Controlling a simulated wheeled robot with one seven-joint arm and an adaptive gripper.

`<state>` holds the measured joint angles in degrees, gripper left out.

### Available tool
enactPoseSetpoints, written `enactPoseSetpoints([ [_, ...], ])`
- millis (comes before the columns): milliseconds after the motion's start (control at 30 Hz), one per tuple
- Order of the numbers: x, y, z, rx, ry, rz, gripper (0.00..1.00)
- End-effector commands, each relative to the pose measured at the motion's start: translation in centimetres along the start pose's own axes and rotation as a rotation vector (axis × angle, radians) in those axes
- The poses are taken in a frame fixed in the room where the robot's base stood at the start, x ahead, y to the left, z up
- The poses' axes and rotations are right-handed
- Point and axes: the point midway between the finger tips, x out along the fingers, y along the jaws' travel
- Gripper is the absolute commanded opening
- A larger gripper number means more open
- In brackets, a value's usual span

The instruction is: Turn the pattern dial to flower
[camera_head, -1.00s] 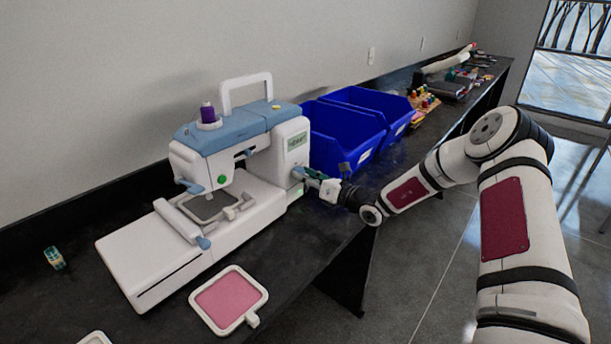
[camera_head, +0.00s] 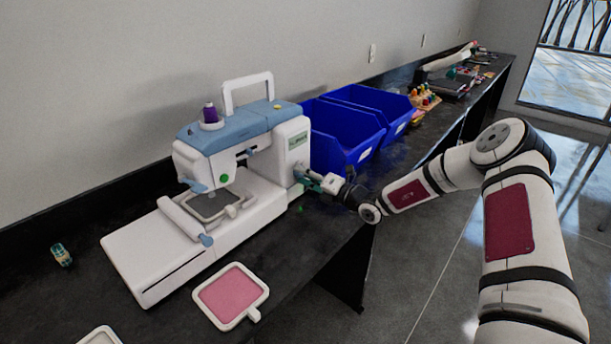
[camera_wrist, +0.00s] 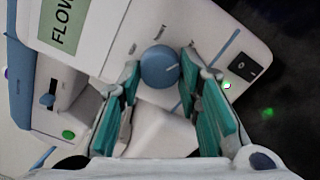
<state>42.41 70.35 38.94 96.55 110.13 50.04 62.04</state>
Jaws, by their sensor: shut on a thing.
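The white and blue embroidery machine (camera_head: 262,190) stands on the dark bench. Its blue round pattern dial (camera_wrist: 160,66) is on the end face, and a pale pointer line on it points to the upper right in the wrist view. Small labels around the dial are too blurred to read. The green display (camera_wrist: 64,22) shows "FLOW", with the rest cut off by the frame edge. My gripper (camera_head: 312,181) is at the machine's right end. In the wrist view its teal fingers are shut on the dial, one on each side. The head view hides the dial behind the gripper.
A black rocker switch (camera_wrist: 239,67) sits close to the right finger. Blue bins (camera_head: 345,140) stand behind the gripper. A pink hoop (camera_head: 232,295) lies on the bench in front of the machine, and a small spool (camera_head: 61,255) lies at left. Floor is open at right.

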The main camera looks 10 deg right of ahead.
Motion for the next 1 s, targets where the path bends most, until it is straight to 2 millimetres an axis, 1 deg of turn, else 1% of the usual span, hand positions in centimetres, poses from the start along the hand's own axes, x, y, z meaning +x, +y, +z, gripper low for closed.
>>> enactPoseSetpoints([
  [467, 0.0, 0.0, 0.0, 0.012, 0.0, -0.001, 0.04],
  [500, 0.0, 0.0, 0.0, 0.012, 0.0, -0.001, 0.41],
  [533, 0.0, 0.0, 0.0, 0.012, 0.0, -0.001, 0.48],
  [567, 0.0, 0.0, 0.0, 0.012, 0.0, -0.001, 0.52],
  [867, -0.1, 0.0, 0.0, 0.011, 0.0, -0.001, 0.52],
  [1000, -1.1, -0.1, 0.1, 0.011, -0.002, -0.002, 0.52],
])
